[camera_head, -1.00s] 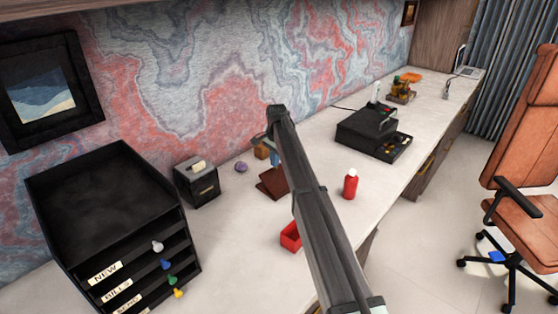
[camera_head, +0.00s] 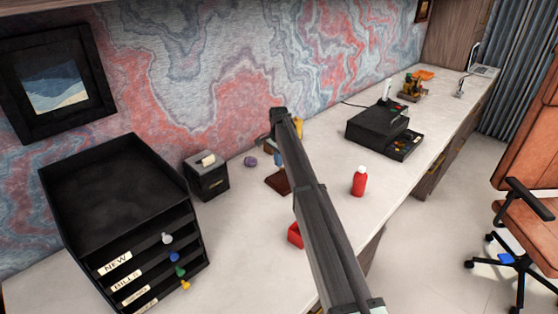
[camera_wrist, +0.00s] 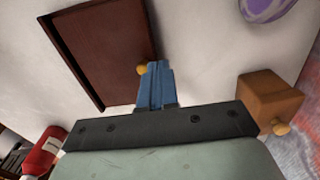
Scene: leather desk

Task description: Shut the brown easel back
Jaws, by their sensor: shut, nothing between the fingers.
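The brown easel (camera_wrist: 100,50) fills the upper left of the wrist view as a dark reddish-brown panel with a raised rim. A small gold knob (camera_wrist: 142,69) shows at its right edge. In the head view, the easel (camera_head: 277,183) lies low on the desk, partly hidden behind my arm. My gripper (camera_wrist: 155,68) has blue fingers, shut and empty. Their tips are right beside the gold knob and the easel's edge; I cannot tell whether they touch.
A wooden box with a knob (camera_wrist: 265,100) is right of my fingers, and a purple object (camera_wrist: 265,8) lies beyond. A red bottle (camera_head: 359,183) and a red tray (camera_head: 295,235) are nearby. A black drawer unit (camera_head: 110,190) and a small black box (camera_head: 207,178) stand left.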

